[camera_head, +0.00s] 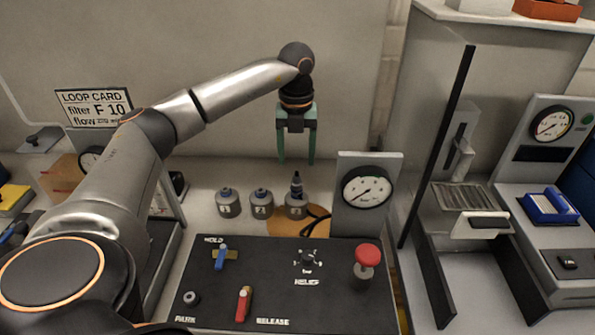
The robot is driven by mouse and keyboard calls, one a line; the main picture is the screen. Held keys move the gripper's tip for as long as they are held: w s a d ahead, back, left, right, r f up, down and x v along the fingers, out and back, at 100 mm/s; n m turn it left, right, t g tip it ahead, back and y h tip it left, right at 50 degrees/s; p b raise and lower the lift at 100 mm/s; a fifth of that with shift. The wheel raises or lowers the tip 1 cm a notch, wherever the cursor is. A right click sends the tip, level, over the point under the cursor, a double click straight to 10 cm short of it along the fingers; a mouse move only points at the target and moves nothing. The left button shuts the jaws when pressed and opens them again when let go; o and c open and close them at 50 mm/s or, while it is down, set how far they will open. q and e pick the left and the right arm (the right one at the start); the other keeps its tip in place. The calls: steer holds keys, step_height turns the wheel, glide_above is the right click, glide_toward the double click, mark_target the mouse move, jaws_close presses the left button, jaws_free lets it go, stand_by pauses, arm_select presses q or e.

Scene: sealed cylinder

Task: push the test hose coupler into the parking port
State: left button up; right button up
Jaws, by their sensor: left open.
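My left gripper (297,160) hangs fingers down with green fingers apart and nothing between them. It is above the rightmost of three grey cylinders, clear of it. A dark upright piece, which looks like the test hose coupler (297,184), stands on top of that cylinder (296,208). A black hose (316,222) shows beside the cylinder; I cannot tell where it joins. The parking port (191,298) is a round grey fitting above the label PARK at the panel's front left. Nothing is seen in it. My right gripper is out of view.
The black panel (330,310) carries a blue lever (221,257), a red lever (243,303), a relief knob (308,258) and a red-topped button (367,259). A dial gauge (367,188) stands behind it. Two more cylinders (228,203) (261,203) stand left of the coupler.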

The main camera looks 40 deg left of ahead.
mark_target(297, 175)
arm_select(q)
steer(key=shift+d, duration=0.1)
stand_by(0.3)
step_height(297, 175, down, 7)
steer(key=b, duration=0.5)
steer(key=shift+f+b, duration=0.1)
steer(key=shift+b, duration=0.2)
steer(key=shift+f, duration=0.55)
steer(key=shift+p, duration=0.4)
stand_by(0.4)
jaws_close()
stand_by(0.6)
